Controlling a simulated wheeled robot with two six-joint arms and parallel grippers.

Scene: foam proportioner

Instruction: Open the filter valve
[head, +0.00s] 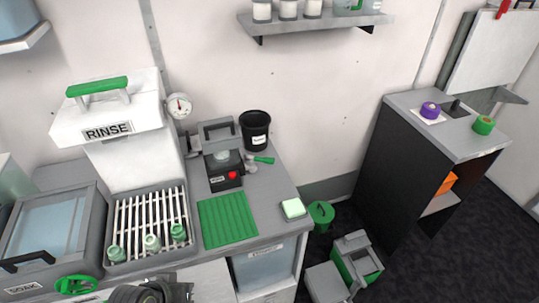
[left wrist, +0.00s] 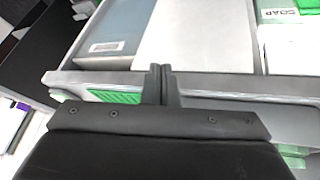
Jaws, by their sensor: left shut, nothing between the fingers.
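A green handwheel (head: 77,285) sits on the front of the soak basin at the lower left of the head view. A green lever handle (head: 263,160) lies beside a small black unit with a red button (head: 224,172). No label shows which of these is the filter valve. In the left wrist view my left gripper (left wrist: 163,72) has its two fingers together with nothing between them. It is in front of a grey edge, with a green piece (left wrist: 108,97) just left of the fingers. My right gripper is not in view.
A slatted rack (head: 150,222) holds several small pale green pieces. A green ribbed mat (head: 228,219), a sponge (head: 292,209) and a black pot (head: 255,130) are on the counter. The white RINSE box (head: 108,130) stands behind. A dark cabinet (head: 395,165) stands at right.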

